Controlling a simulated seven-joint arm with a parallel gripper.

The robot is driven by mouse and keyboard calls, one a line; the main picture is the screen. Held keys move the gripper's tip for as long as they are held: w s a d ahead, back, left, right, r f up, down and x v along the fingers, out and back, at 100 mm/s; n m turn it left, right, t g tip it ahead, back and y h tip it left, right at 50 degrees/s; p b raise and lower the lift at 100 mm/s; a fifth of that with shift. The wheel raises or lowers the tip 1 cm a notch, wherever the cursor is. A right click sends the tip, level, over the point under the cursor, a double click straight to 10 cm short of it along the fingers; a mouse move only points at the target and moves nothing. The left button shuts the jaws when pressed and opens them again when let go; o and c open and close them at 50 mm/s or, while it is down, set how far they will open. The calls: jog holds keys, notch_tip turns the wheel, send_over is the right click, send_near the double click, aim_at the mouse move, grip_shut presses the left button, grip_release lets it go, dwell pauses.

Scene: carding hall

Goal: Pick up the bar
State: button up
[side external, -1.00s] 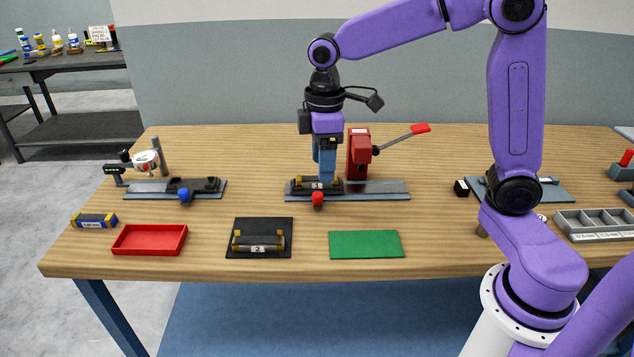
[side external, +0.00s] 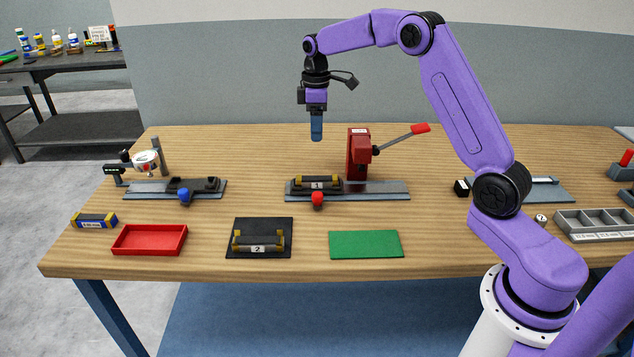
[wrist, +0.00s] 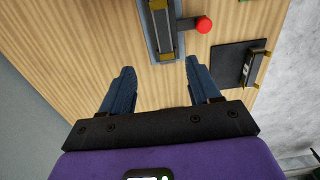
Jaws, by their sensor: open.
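A dark bar with brass-coloured ends and a white label (side external: 317,182) lies in the grey fixture (side external: 375,190) with the red knob. It also shows at the top of the wrist view (wrist: 163,30). A second such bar, labelled 2 (side external: 259,241), lies on the black mat (side external: 284,224) at the table's front. My gripper (side external: 316,138) hangs well above and slightly behind the fixture, fingers down. In the wrist view its two blue fingers (wrist: 162,74) stand apart with only bare wood between them.
A dial gauge stand (side external: 147,162), a red tray (side external: 150,240), a green mat (side external: 366,244) and a grey compartment tray (side external: 598,224) stand around. Bare wood separates them.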

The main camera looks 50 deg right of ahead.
send_over(318, 177)
jog(key=f, duration=0.9)
jog(key=shift+w+f, duration=0.15)
jog(key=shift+w, duration=0.15)
jog(key=f, duration=0.4)
jog(key=shift+s+f, duration=0.25)
jog(key=shift+s, duration=0.15)
jog(key=shift+f, duration=0.4)
grip_shut()
